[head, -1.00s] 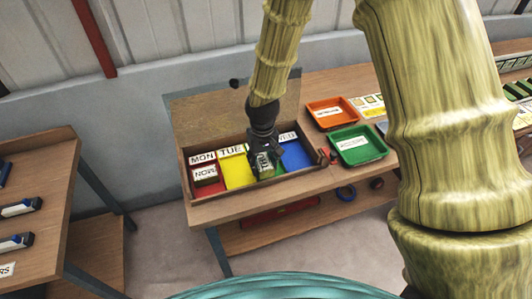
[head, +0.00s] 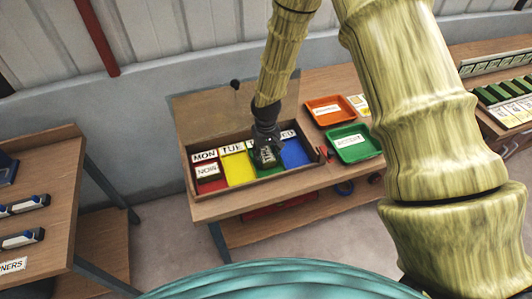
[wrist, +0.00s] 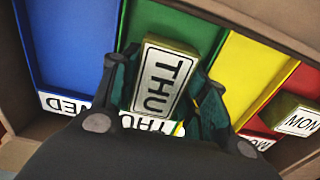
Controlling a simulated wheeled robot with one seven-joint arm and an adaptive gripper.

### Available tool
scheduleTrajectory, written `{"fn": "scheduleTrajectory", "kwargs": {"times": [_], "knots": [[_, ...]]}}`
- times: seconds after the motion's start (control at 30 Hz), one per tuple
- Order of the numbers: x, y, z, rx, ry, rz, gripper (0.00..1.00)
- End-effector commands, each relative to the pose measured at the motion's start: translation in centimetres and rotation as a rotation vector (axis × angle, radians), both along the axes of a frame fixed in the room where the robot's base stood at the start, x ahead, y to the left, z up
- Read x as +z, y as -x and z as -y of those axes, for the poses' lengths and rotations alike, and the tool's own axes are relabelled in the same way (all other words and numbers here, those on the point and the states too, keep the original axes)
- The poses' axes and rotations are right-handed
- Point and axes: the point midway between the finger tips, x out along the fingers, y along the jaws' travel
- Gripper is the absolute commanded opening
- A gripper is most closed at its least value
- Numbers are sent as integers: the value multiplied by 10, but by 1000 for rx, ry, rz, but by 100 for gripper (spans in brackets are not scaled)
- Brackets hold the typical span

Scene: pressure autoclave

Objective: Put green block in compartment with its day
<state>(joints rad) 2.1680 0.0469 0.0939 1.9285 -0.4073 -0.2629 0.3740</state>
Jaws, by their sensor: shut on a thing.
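My gripper (wrist: 163,88) is shut on the green block (wrist: 165,76), which has a white THU label facing up. In the wrist view the block is over the green compartment (wrist: 190,25), whose own THU label (wrist: 152,125) is partly hidden by my gripper. In the head view the block (head: 267,156) and my gripper (head: 265,140) are over the green compartment (head: 266,172). I cannot tell whether the block touches the compartment floor.
The wooden box also has a yellow TUE compartment (head: 238,168), a blue WED compartment (head: 295,153), and a red MON compartment holding a MON block (head: 207,171). Orange (head: 328,111) and green (head: 352,145) trays stand to the right.

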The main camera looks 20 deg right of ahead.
Motion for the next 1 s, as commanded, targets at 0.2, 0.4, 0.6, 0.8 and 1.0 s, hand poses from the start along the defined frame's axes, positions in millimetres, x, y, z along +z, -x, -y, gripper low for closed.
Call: {"fn": "scheduleTrajectory", "kwargs": {"times": [0.2, 0.4, 0.6, 0.8, 1.0], "knots": [[-1, 0, 0, 0, 0, 0, 20], [-4, 0, 0, 0, 0, 0, 46], [-4, 0, 0, -1, 0, 0, 53], [-1, 0, 0, -1, 0, 0, 53], [8, 0, 0, -1, 0, 1, 53]]}}
